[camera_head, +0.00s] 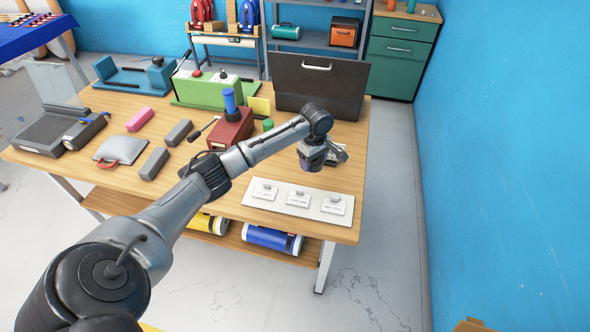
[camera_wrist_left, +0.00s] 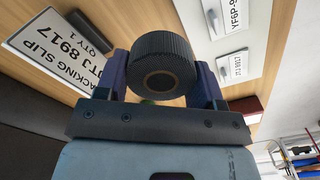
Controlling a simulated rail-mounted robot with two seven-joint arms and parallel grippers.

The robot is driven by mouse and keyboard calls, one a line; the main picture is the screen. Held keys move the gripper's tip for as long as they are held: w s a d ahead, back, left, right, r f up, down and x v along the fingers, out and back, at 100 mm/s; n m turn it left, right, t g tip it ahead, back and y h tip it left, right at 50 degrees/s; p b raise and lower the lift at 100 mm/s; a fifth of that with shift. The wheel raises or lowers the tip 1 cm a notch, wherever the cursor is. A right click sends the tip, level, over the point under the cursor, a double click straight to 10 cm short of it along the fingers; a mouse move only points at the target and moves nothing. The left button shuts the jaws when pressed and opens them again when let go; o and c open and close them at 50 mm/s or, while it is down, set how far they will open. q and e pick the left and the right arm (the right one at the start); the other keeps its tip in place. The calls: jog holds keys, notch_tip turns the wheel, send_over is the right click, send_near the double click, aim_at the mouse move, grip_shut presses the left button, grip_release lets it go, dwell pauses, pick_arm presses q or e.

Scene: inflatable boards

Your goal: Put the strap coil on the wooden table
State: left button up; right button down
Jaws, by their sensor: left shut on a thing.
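The strap coil (camera_wrist_left: 152,50) shows in the left wrist view as a dark ribbed roll with a brown core. My left gripper (camera_wrist_left: 160,78) is shut on it, with one finger on each side. In the head view my left gripper (camera_head: 312,160) points down over the right part of the wooden table (camera_head: 110,185). The coil cannot be made out clearly there. I cannot tell whether it touches the table top. My right gripper is not in view.
A white board with several cards (camera_head: 298,199) lies at the table's front edge. A dark toolbox (camera_head: 318,85) stands behind my gripper. A packing slip (camera_wrist_left: 60,50) lies beside the coil in the wrist view. A red box (camera_head: 228,132) stands left.

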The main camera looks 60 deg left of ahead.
pick_arm(q)
jog(key=b, duration=0.2)
send_over(294, 171)
notch_tip(294, 171, down, 5)
jog(key=shift+d+r, duration=0.1)
jog(key=shift+f+b, duration=0.65)
jog(key=shift+f, duration=1.4)
jog(key=o, duration=1)
jog(key=shift+f, duration=0.1)
jog(key=shift+c, duration=0.2)
notch_tip(294, 171, up, 12)
jog(key=p, duration=0.3)
jog(key=shift+w, duration=0.1)
